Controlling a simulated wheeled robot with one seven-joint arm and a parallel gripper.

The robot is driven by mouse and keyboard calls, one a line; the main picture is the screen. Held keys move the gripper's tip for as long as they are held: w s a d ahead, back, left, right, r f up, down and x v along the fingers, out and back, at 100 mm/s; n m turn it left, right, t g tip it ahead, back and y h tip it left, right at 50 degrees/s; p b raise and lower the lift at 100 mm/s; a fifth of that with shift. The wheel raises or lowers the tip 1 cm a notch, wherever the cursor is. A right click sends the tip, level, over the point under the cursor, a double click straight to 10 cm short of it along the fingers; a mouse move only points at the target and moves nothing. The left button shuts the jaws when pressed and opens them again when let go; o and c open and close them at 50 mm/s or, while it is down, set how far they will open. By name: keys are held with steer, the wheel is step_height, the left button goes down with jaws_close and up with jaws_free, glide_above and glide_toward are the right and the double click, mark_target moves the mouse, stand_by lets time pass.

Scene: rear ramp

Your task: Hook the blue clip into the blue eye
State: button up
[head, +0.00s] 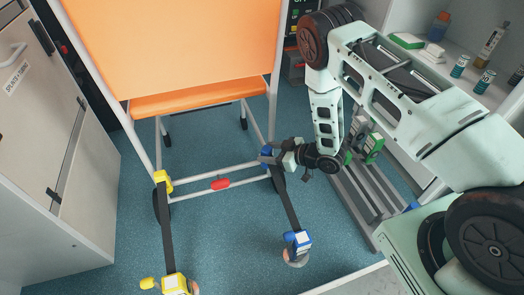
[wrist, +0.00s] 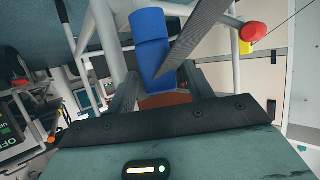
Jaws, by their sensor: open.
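The blue clip (head: 267,151) is at the right side of the chair's white frame, at the upper end of a dark strap (head: 287,203). The strap runs down to a blue floor anchor (head: 302,239). My gripper (head: 281,154) is open, just right of the clip. In the wrist view the blue clip (wrist: 149,42) lies ahead of and between my parted fingers (wrist: 163,88), with the strap crossing in front. I cannot make out the blue eye apart from the clip, nor whether the clip is hooked in it.
The orange chair (head: 190,50) stands ahead, with a red piece (head: 220,184) on its low crossbar. A yellow clip (head: 162,181) is at its left side, its strap running to a yellow floor anchor (head: 174,284). Cabinet (head: 50,150) left, shelves right; the floor between the straps is clear.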

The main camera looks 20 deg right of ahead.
steer(key=p+v, duration=0.4)
steer(key=v, duration=1)
steer(key=shift+s+r, duration=0.1)
